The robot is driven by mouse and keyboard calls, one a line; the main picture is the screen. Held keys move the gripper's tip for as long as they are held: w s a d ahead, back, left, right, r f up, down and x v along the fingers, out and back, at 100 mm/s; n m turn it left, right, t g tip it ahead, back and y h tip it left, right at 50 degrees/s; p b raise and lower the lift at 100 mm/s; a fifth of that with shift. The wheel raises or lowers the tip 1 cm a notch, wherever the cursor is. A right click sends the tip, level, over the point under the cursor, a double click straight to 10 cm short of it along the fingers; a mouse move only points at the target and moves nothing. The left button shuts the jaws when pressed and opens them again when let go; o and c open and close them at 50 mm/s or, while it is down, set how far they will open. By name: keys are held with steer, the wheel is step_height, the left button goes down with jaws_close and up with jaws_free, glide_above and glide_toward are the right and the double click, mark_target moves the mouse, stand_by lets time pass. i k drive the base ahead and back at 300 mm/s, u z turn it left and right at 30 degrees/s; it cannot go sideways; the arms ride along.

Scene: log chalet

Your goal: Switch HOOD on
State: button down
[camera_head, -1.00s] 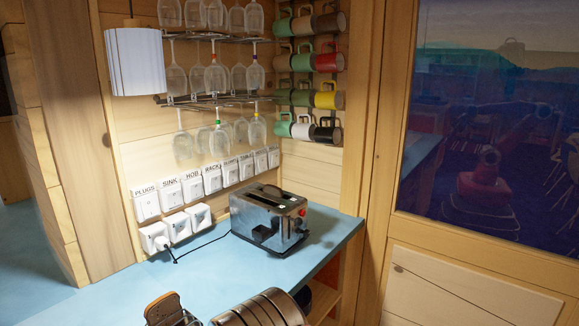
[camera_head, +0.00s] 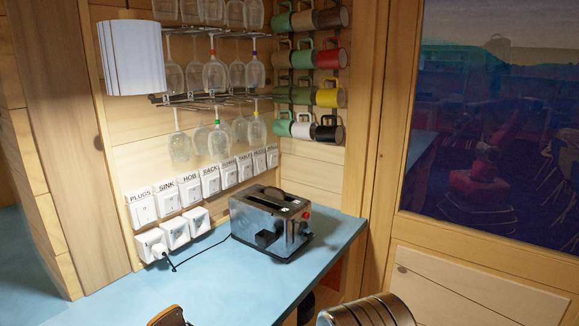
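A row of white wall switches runs along the wood wall, each with a black label above it. From the left come the PLUGS switch (camera_head: 142,212), the SINK switch (camera_head: 167,202), one that seems to read HOB (camera_head: 190,191) and the RACK switch (camera_head: 211,180). The labels farther right are too small to read surely, so I cannot pick out HOOD. Switch positions are too small to tell. A ribbed metal part (camera_head: 367,312), seemingly of my arm, and a brown piece (camera_head: 170,317) show at the bottom edge. My gripper's fingers cannot be made out.
White sockets (camera_head: 176,233) sit below the switches; a plug with a black cord is in the leftmost. A chrome toaster (camera_head: 270,222) stands on the blue counter (camera_head: 225,280). Glasses (camera_head: 179,147) hang above, beside mugs (camera_head: 329,94). A white lamp (camera_head: 133,58) hangs upper left.

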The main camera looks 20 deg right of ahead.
mark_target(262, 165)
steer(key=z, duration=0.3)
steer(key=k, duration=0.5)
steer(key=z, duration=1.2)
steer(key=i, duration=1.6)
steer(key=u, duration=0.05)
